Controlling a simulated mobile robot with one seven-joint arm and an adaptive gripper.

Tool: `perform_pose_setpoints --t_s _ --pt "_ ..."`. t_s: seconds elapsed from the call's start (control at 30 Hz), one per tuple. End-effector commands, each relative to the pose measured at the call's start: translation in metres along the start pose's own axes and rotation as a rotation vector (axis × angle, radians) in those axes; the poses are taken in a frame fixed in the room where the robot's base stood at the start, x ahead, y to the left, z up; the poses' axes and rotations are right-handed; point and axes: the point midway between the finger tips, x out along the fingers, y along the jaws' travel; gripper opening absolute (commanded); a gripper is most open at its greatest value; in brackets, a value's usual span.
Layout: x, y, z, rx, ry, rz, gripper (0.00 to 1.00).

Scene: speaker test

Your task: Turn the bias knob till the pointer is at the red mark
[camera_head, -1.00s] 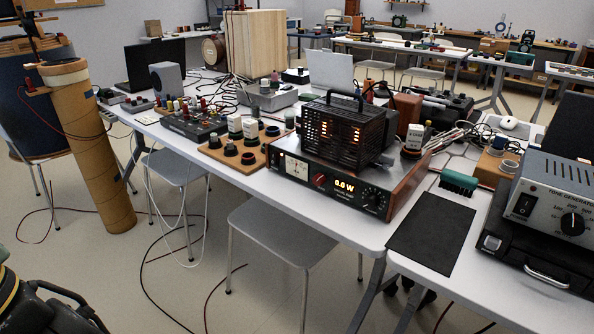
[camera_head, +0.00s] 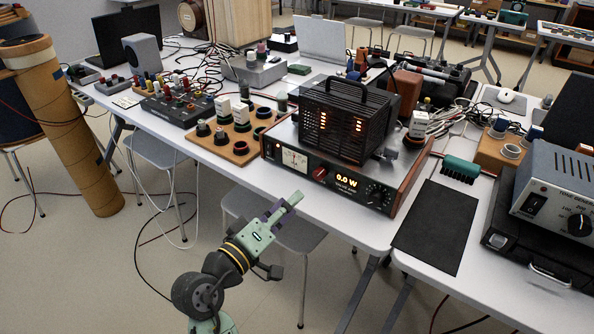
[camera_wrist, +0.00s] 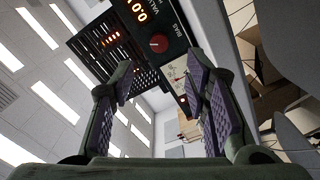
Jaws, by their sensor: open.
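The bias knob is the red knob (camera_head: 320,173) on the front panel of the black valve amp (camera_head: 345,180). In the wrist view the red knob (camera_wrist: 158,43) sits beside the word BIAS. A pale meter (camera_head: 294,158) with a needle is left of the knob; the wrist view shows the meter (camera_wrist: 177,70) too. Its needle and red marking are too small to read surely. My gripper (camera_head: 284,233) is open and empty, in front of the table and below the panel, apart from the knob. In the wrist view the knob shows beyond my spread fingers (camera_wrist: 160,88).
A wooden board (camera_head: 235,153) with dark fittings lies left of the amp. A black mat (camera_head: 436,225) and green brush (camera_head: 460,170) lie to its right, then the tone generator (camera_head: 560,190). A grey stool (camera_head: 300,234) stands under the table's front edge.

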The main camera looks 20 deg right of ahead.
Motion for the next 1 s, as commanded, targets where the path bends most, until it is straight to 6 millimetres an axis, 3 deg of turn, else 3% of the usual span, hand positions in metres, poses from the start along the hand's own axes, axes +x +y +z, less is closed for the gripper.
perform_pose_setpoints --t_s 0.53,0.7,1.0 --pt "0.09 0.002 -0.003 0.004 0.002 0.0 0.42" --pt "0.102 0.0 -0.002 0.005 0.004 -0.002 0.42" --pt "0.104 0.0 -0.003 0.005 0.006 -0.002 0.42"
